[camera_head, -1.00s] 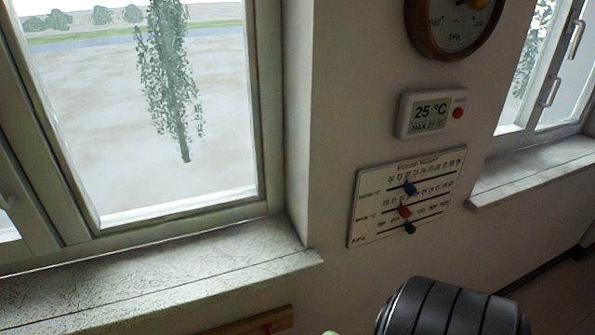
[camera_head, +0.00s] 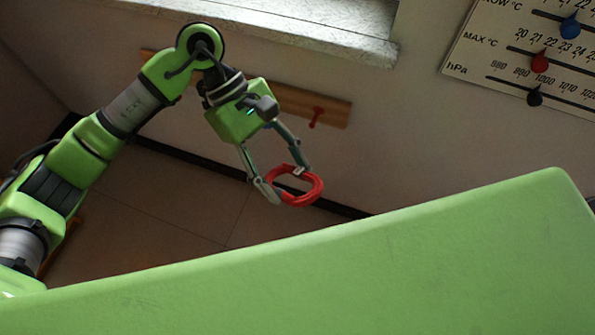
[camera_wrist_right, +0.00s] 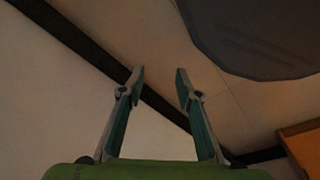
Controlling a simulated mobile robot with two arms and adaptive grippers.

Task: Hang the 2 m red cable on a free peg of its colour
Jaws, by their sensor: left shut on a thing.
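In the head view a red coiled cable (camera_head: 312,197) hangs from my left gripper (camera_head: 287,184), which is shut on it. The coil is a small ring held clear of the wall, above the floor in the picture. Behind it, a wooden peg rail (camera_head: 285,99) is fixed to the wall under the window sill. One red peg (camera_head: 317,115) shows near its right end, with nothing on it. My left wrist hides part of the rail. In the right wrist view my right gripper (camera_wrist_right: 158,80) is open and empty.
A window sill (camera_head: 330,38) juts out above the rail. A panel with sliders (camera_head: 540,60) hangs on the wall at upper right. A large green part of my own body hides the lower right. In the right wrist view a dark shape (camera_wrist_right: 255,35) and an orange-brown thing (camera_wrist_right: 302,145) show.

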